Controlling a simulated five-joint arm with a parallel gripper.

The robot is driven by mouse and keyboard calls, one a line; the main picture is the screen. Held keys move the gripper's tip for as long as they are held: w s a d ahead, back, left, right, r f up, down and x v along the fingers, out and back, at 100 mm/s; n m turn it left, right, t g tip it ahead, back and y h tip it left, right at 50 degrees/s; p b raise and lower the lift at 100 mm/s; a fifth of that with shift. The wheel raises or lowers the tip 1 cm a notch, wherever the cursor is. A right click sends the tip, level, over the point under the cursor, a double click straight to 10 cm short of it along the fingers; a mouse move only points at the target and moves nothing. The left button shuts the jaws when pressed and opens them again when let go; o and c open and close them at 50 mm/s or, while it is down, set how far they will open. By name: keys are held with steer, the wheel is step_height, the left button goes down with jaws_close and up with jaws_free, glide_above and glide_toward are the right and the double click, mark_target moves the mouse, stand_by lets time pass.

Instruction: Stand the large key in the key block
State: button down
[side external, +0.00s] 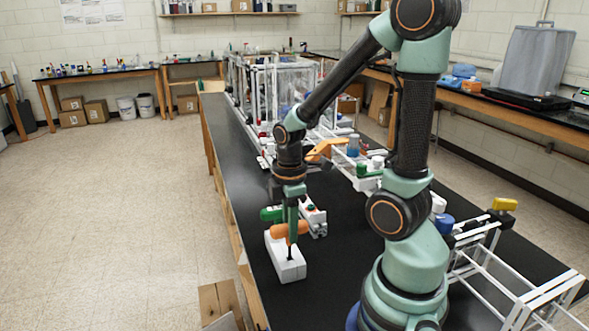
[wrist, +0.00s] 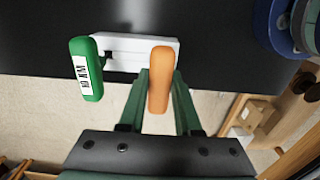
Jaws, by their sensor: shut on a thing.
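My gripper (side external: 290,222) points down over the white key block (side external: 287,268), near the left edge of the black bench. It is shut on the orange handle of a key (side external: 291,230), which lies level between the fingers in the wrist view (wrist: 160,82). A dark shaft runs down from the handle to the top of the block; I cannot tell how deep its tip is. The block (wrist: 128,42) shows partly behind the handle in the wrist view. A green-handled key with a white label (wrist: 86,70) is to its left; it also shows in the side view (side external: 270,213).
White extrusion frames stand farther back, and another white frame (side external: 500,270) is at the right. A blue spool (wrist: 290,25) is at the wrist view's upper right. The bench right of the block is bare.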

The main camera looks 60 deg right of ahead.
steer(key=shift+f, duration=0.7)
steer(key=c, duration=0.5)
jaws_free()
steer(key=shift+r, duration=0.1)
step_height(320, 180, up, 12)
steer(key=shift+f, duration=0.1)
steer(key=w+a+r+m+t, duration=0.1)
steer(key=a+m+t, duration=0.1)
steer(key=a+m, duration=0.1)
steer(key=w+a+r+m+t, duration=0.1)
steer(key=a+m, duration=0.2)
steer(key=w+a+r+m+t, duration=0.1)
steer(key=a+m+t, duration=0.1)
steer(key=a+m, duration=0.1)
steer(key=shift+a+r+t, duration=0.15)
steer(key=shift+r+t, duration=0.15)
steer(key=shift+r, duration=0.1)
